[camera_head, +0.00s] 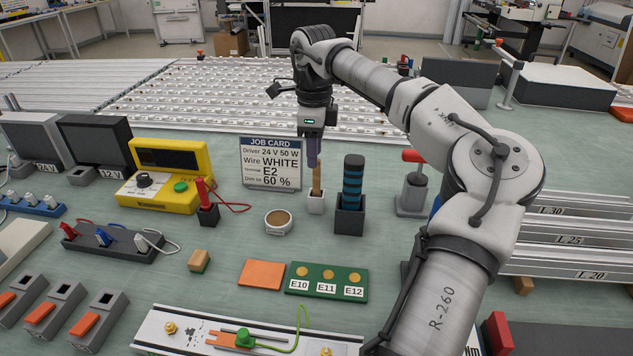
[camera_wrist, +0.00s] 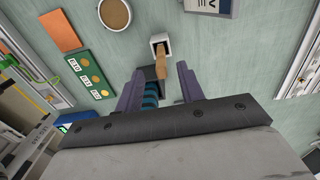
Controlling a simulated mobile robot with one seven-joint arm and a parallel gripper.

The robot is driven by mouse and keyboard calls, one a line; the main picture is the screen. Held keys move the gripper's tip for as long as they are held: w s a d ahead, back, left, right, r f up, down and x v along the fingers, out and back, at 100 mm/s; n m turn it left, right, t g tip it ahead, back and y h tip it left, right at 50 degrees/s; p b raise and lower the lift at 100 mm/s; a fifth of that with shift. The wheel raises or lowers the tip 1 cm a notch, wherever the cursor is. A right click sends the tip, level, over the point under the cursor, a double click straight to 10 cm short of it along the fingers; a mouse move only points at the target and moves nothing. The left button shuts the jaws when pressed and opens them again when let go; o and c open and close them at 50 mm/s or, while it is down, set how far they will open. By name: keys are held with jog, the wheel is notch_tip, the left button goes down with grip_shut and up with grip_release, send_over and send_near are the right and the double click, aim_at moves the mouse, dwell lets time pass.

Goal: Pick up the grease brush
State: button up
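The likely grease brush (camera_head: 316,182) is a wooden-handled stick standing upright in a small white holder (camera_head: 316,205), near the middle of the head view. Its bristles are not visible. My gripper (camera_head: 312,161) points down just above it and hides its top in the head view. In the wrist view the wooden handle (camera_wrist: 162,66) rises from the white holder (camera_wrist: 157,40) towards the camera, and its upper end lies between the fingertips. My gripper (camera_wrist: 159,78) is open there, with a gap around the handle; I cannot tell whether either finger touches it.
A blue-and-black striped cylinder (camera_head: 352,180) in a dark holder stands close to the right of the brush. A round cup (camera_head: 278,221) is at its left front, and the job card (camera_head: 271,163) stands behind left. A green terminal board (camera_head: 326,282) lies in front.

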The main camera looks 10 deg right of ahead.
jog(key=p, duration=0.1)
send_over(316, 194)
jog(key=f, duration=0.4)
jog(key=shift+w+d+f, duration=0.1)
jog(key=shift+w+d, duration=0.05)
jog(key=shift+w, duration=0.15)
jog(key=shift+f, duration=0.65)
grip_shut()
